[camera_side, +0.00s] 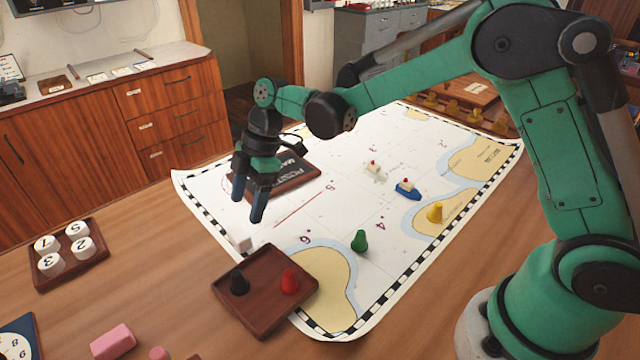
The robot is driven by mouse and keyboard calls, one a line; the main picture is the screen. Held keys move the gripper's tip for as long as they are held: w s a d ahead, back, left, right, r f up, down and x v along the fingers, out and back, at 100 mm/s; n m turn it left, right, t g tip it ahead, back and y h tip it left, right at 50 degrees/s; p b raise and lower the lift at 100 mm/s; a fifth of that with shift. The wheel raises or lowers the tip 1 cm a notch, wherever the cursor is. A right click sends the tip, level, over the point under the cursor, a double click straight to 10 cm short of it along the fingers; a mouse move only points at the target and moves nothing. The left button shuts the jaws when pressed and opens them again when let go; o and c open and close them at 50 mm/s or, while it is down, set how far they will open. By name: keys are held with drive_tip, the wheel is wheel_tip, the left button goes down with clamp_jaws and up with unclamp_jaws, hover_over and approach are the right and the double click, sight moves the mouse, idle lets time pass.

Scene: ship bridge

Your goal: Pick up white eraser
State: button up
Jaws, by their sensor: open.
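The white eraser (239,242) is a small pale block near the left edge of the white sea chart (215,195), just behind a dark wooden tray. My gripper (248,208) points down, a little above the eraser in the picture. Its two dark fingers are apart with nothing between them. I cannot tell exactly how high the fingertips are above the chart.
The wooden tray (298,310) holds a black pawn (239,283) and a red pawn (289,281). A dark plaque (290,178) lies behind my gripper. Green pawn (359,241), yellow pawn (435,212) and blue boat (408,190) stand rightward. A pink eraser (112,342) lies front left.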

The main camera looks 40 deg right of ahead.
sight(239, 232)
drive_tip(key=shift+x, duration=3.05)
drive_tip(key=c, duration=0.9)
drive_tip(key=shift+r, duration=0.1)
wheel_tip(239, 232, up, 20)
